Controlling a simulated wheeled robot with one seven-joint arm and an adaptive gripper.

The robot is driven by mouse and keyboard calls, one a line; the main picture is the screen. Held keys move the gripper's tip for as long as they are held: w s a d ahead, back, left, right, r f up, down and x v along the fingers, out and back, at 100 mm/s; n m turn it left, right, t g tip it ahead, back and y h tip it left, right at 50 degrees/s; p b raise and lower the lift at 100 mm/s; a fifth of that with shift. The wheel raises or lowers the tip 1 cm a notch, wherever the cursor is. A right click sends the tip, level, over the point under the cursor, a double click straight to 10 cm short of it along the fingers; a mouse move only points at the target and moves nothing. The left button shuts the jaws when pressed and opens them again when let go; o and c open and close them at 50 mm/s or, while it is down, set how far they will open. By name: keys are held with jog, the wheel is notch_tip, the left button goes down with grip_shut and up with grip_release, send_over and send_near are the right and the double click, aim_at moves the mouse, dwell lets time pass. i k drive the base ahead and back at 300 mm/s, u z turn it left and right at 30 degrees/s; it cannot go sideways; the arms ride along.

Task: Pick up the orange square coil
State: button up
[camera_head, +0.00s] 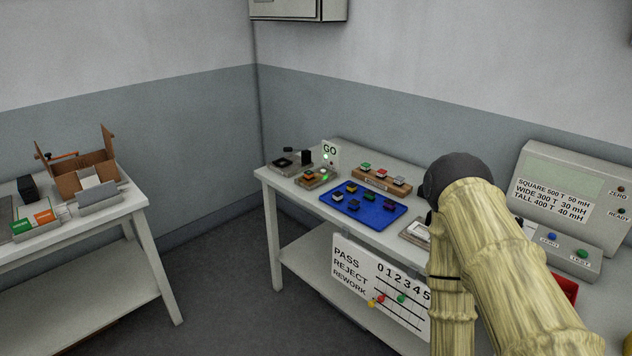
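Small square coil-like parts with coloured tops sit on the bench at the centre. An orange-topped part (310,175) sits on a small fixture (318,183) near the bench's left end. My arm, in a pale yellow sleeve, rises at the right with a dark rounded joint. My gripper is not visible.
A blue tray (336,203) holds several dark parts with coloured tops. A GO sign (330,150) stands behind the fixture. A PASS/REJECT/REWORK board (355,268) hangs in front. A separate table (90,230) with an open box stands left.

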aim_at(308, 174)
jog(key=z, duration=1.55)
jog(key=i, duration=1.25)
jog(key=u, duration=2.25)
